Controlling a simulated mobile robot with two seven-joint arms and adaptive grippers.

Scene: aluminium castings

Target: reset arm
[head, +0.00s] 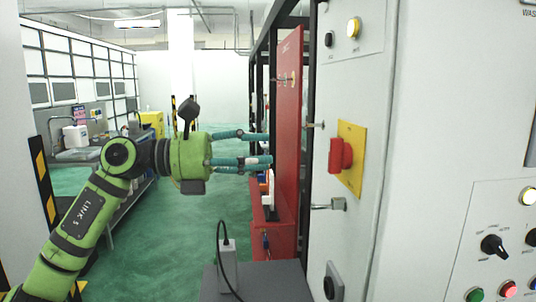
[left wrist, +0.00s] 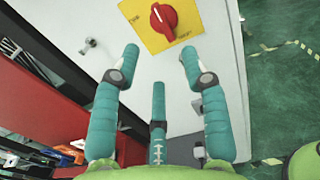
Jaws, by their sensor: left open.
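My left arm (head: 85,220), green with dark joints, comes in from the lower left of the head view and reaches right across the aisle. My left gripper (head: 268,148) has teal fingers spread apart and pointing right, in front of the red panel in the picture. In the left wrist view the gripper (left wrist: 158,62) is open, with nothing between its fingers. The red rotary switch (head: 341,155) on its yellow plate (head: 352,180) lies beyond the fingertips in the left wrist view (left wrist: 163,20), apart from them. My right gripper is not in view.
A white cabinet (head: 345,90) with a door handle (head: 330,205) stands close on the right. A control panel (head: 500,210) has buttons and a black knob. A red panel (head: 289,110) stands behind the cabinet. The green floor (head: 200,225) is open beneath the arm.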

